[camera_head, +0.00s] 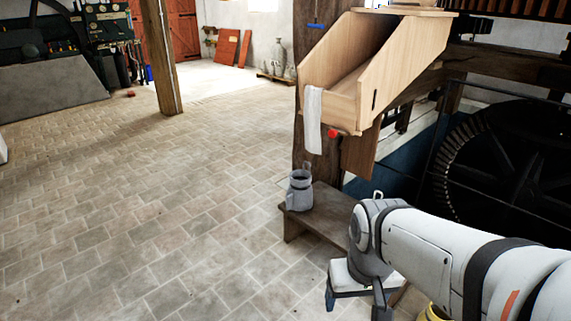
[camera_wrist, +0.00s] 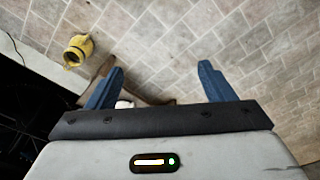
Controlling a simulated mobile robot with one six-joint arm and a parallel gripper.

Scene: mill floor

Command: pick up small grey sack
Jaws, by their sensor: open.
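I cannot make out a small grey sack for certain in either view. Several grey, sack-like shapes (camera_head: 278,62) stand on a pallet by the far wall, too small to tell clearly. My gripper (camera_head: 355,301) is low at the right front in the head view, beside the wooden bench. In the wrist view its blue fingers are wide apart, with bare floor between their tips (camera_wrist: 160,70). A small pale thing (camera_wrist: 124,104) shows by the left finger's base, mostly hidden by my gripper; I cannot tell what it is.
A grey jug (camera_head: 299,190) stands on the low wooden bench (camera_head: 325,215). A wooden chute (camera_head: 400,60) with a white cloth (camera_head: 313,120) hangs above. A large dark gear wheel (camera_head: 510,165) is at right. A yellow container (camera_wrist: 78,50) stands on the floor.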

